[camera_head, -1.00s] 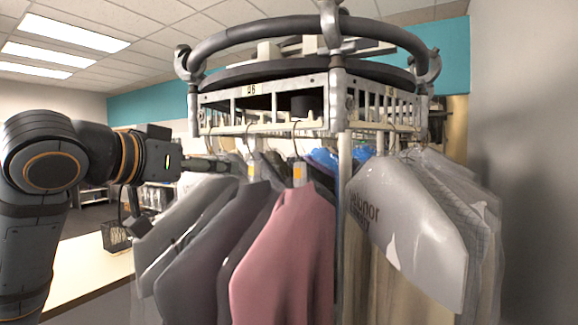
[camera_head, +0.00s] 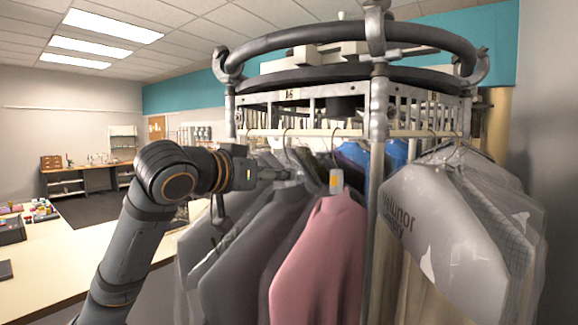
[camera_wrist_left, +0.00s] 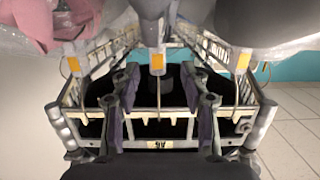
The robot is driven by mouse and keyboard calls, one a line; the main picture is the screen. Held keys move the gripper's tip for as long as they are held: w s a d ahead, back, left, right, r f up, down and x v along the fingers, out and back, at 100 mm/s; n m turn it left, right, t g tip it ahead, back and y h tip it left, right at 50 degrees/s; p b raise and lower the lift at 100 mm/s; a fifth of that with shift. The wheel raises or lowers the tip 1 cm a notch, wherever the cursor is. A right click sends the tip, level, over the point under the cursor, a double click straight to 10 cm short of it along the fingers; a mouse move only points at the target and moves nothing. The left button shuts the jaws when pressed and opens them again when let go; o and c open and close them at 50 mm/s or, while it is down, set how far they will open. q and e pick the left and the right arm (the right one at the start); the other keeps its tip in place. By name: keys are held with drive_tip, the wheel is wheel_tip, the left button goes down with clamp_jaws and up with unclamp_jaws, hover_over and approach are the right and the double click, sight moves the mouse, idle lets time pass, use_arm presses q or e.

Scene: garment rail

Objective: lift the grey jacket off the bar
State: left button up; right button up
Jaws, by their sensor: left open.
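Dark grey jackets (camera_head: 245,255) hang from the bar (camera_head: 300,132), left of a pink garment (camera_head: 318,250). My left gripper (camera_head: 285,175) reaches in from the left among the hanger hooks, below the bar and above the grey jackets' shoulders. In the wrist view its fingers (camera_wrist_left: 162,108) are apart, with one hanger hook (camera_wrist_left: 158,95) between them. That hanger bears an orange tag (camera_wrist_left: 157,63) and a grey garment (camera_wrist_left: 150,8). I cannot tell whether the fingers touch the hook. My right gripper is not in view.
A metal rack post (camera_head: 377,130) stands right of the pink garment, with plastic-covered garments (camera_head: 425,225) beyond it. Neighbouring hangers sit close on both sides of my fingers in the wrist view. A pale counter (camera_head: 50,260) lies at the left.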

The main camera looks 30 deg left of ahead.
sight(289, 187)
use_arm(q)
drive_tip(key=w+p, duration=0.2)
drive_tip(key=w, duration=0.1)
drive_tip(key=shift+w+d+f, duration=0.1)
drive_tip(key=shift+w+d, duration=0.1)
drive_tip(key=shift+d, duration=0.2)
drive_tip(key=shift+w+p, duration=0.65)
drive_tip(key=shift+p, duration=0.2)
drive_tip(key=shift+w+f, duration=0.25)
drive_tip(key=shift+w, duration=0.15)
drive_tip(key=shift+w+f+p, duration=0.1)
drive_tip(key=shift+w+p, duration=0.05)
drive_tip(key=shift+p, duration=0.15)
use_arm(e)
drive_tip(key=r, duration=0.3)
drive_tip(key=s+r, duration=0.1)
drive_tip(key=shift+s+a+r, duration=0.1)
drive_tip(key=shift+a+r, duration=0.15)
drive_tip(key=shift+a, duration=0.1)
use_arm(q)
clamp_jaws()
drive_tip(key=shift+r, duration=0.2)
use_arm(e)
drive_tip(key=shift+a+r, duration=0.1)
